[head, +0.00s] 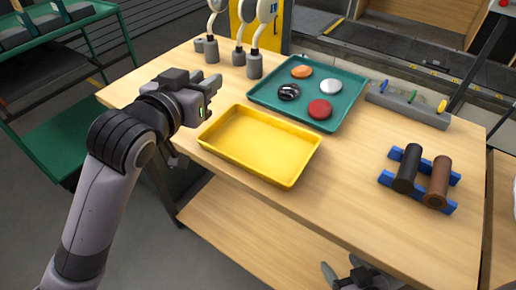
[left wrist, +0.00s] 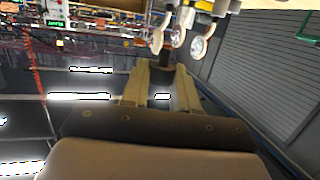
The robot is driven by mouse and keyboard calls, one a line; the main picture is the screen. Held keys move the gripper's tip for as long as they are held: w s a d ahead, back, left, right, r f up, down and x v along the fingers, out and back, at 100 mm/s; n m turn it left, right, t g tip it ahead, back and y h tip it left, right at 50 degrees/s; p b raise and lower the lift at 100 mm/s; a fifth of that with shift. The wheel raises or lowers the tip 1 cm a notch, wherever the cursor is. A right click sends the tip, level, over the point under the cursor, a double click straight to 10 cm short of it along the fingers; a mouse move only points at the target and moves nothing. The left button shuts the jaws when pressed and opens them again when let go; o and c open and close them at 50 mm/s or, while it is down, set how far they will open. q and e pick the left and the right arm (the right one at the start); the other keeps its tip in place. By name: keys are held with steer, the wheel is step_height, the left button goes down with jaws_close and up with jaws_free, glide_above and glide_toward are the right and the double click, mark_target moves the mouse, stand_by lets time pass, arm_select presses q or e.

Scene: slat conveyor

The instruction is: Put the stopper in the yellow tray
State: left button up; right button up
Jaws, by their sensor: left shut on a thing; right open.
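The yellow tray (head: 262,147) lies flat and empty on the wooden table. My left gripper (head: 212,92) is above the table, just beyond the tray's far left corner. It is shut on a small dark brown thing (left wrist: 167,57), seen between its fingertips in the left wrist view; this seems to be the stopper. In the head view the gripper hides most or all of it. My right gripper (head: 342,268) is open and empty, low at the bottom edge of the head view, in front of the table.
A teal tray (head: 345,85) with orange, white, black and red round pieces stands behind the yellow tray. Several round-headed stands (head: 254,66) are at the back left. A grey block with coloured pegs (head: 408,107) and a blue rack with two cylinders (head: 448,207) are at the right.

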mark_target(240, 149)
arm_select(q)
steer(key=d+r+m+g+h+b, duration=0.1)
steer(key=d+r+m+h, duration=0.1)
steer(key=d+r, duration=0.3)
steer(key=shift+d+r+h, duration=0.2)
steer(key=shift+d+h, duration=0.1)
step_height(240, 149, down, 19)
steer(key=b, duration=0.2)
steer(key=shift+f+b, duration=0.15)
steer(key=shift+b, duration=0.2)
jaws_close()
steer(key=o, duration=1)
jaws_free()
steer(key=shift+f, duration=0.1)
